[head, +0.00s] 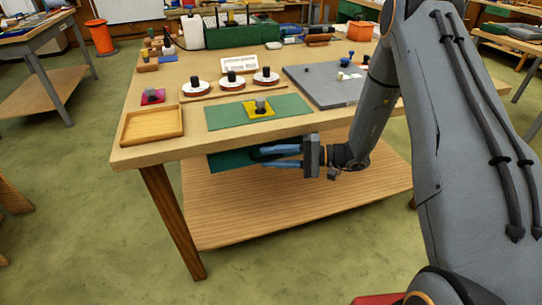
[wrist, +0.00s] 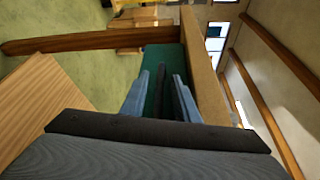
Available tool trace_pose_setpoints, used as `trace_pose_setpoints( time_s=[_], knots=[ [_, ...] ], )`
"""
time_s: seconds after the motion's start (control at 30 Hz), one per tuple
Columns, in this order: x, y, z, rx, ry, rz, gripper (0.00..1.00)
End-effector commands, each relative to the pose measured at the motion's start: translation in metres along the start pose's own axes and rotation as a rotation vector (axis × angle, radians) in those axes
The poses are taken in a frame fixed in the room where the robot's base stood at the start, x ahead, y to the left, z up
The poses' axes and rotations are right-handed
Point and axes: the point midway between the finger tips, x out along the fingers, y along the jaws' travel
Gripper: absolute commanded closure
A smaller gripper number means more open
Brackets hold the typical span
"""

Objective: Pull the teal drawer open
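The teal drawer (head: 226,161) hangs under the front edge of the workbench, below the green mat; its dark green front also shows in the wrist view (wrist: 168,56). I cannot tell from these views whether it stands out at all. My gripper (head: 261,157) is at the drawer's right part, its two blue fingers pointing left, one above the other. In the wrist view the fingers (wrist: 160,78) are apart, with a dark bar, apparently the handle, between them. Green shows on both sides of the bar, so the fingers do not seem closed on it. My gripper hides part of the drawer.
The workbench top (head: 180,140) is just above my gripper. A wooden lower shelf (head: 290,205) lies below, and a wooden leg (head: 172,215) stands to the left. A wooden tray (head: 152,124) and a green mat (head: 225,117) lie on top. The floor in front is clear.

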Motion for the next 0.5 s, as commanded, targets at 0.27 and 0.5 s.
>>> trace_pose_setpoints(
  time_s=[0.27, 0.5],
  knots=[
    [0.0018, 0.0001, 0.0000, 0.000, 0.000, 0.000, 0.72],
    [0.0016, 0.0000, -0.0001, 0.000, 0.000, 0.000, 1.00]
  ],
)
